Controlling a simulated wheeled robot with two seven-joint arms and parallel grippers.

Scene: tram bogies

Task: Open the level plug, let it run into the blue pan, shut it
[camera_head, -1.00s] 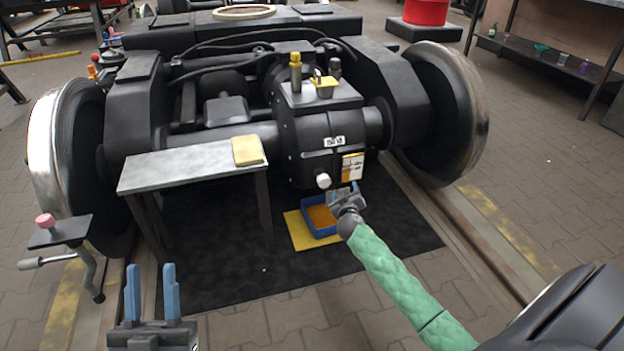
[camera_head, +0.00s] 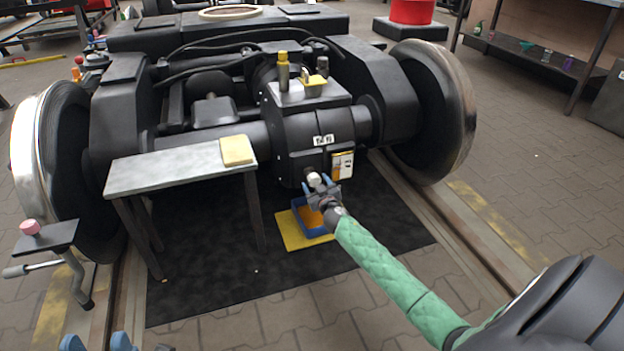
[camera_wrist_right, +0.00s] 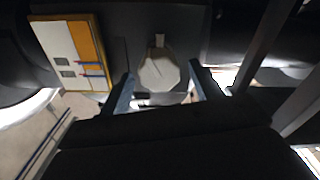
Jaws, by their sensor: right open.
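The level plug (camera_head: 314,178) is a pale, faceted cap low on the front of the black gearbox (camera_head: 310,135). In the right wrist view the plug (camera_wrist_right: 159,72) shows between the two fingers. My right gripper (camera_head: 318,186) is open with its blue fingertips close around the plug; I cannot tell whether they touch it. The blue pan (camera_head: 299,221) with orange-brown content stands below on a yellow mat (camera_head: 291,241), partly hidden by my right gripper. My left gripper (camera_head: 97,342) shows only its blue fingertips at the bottom edge, apart and empty.
A grey bench (camera_head: 170,168) with a yellow cloth (camera_head: 236,150) stands left of the gearbox. A label plate (camera_head: 342,165) is right of the plug. Large wheels (camera_head: 440,110) flank the bogie. The dark floor mat (camera_head: 220,280) is clear in front.

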